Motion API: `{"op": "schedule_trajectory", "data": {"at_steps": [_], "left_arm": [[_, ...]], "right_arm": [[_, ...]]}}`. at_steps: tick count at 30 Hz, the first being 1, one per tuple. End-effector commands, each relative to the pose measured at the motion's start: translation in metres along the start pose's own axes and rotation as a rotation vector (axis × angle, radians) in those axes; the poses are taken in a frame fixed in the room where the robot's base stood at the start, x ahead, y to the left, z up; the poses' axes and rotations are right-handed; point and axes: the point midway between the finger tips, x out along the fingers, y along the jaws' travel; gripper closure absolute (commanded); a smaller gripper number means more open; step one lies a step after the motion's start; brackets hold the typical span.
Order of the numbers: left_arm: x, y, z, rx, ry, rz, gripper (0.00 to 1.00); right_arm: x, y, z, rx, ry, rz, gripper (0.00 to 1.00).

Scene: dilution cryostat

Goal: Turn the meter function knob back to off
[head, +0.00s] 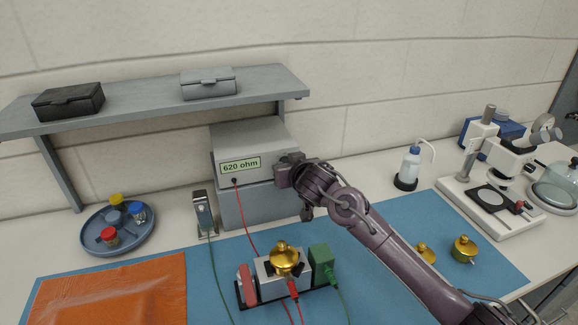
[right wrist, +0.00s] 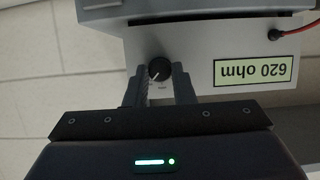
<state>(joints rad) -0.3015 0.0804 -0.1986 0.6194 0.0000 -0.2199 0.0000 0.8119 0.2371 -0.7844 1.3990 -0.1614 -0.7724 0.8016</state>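The grey meter (head: 250,138) stands under the shelf on the back of the bench, with its display (head: 240,166) reading "620 ohm". The display shows upside down in the right wrist view (right wrist: 253,70). The black function knob (right wrist: 159,69) has a white pointer line; its small markings are too blurred to read. In the head view my right gripper (head: 284,174) covers the knob. In the right wrist view my right gripper (right wrist: 160,78) is open, its fingers on either side of the knob with small gaps. My left gripper is not in view.
A red lead (head: 247,225) runs from the meter to a fixture (head: 270,276) with a gold part on the blue mat (head: 200,275). A grey handheld device (head: 203,212) stands left of the meter. The shelf (head: 150,108) overhangs behind. A microscope (head: 492,185) stands right.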

Motion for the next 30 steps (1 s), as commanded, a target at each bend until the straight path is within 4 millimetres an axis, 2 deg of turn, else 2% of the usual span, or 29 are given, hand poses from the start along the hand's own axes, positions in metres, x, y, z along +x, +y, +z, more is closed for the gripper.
{"op": "schedule_trajectory", "data": {"at_steps": [1, 3, 14, 20, 30], "left_arm": [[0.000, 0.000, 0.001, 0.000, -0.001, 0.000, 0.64], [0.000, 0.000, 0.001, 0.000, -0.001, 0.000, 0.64], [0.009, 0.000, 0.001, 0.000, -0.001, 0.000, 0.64], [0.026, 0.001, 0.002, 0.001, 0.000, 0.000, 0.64], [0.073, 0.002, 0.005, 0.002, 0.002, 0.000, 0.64]], "right_arm": [[0.000, 0.000, 0.000, 0.000, 0.000, 0.000, 0.92], [0.000, 0.000, 0.000, 0.000, 0.000, 0.000, 1.00], [0.001, -0.001, 0.002, -0.059, 0.001, 0.024, 1.00], [0.002, -0.002, 0.004, -0.179, 0.001, 0.074, 1.00], [0.003, -0.005, 0.008, -0.473, 0.002, 0.196, 1.00]]}}
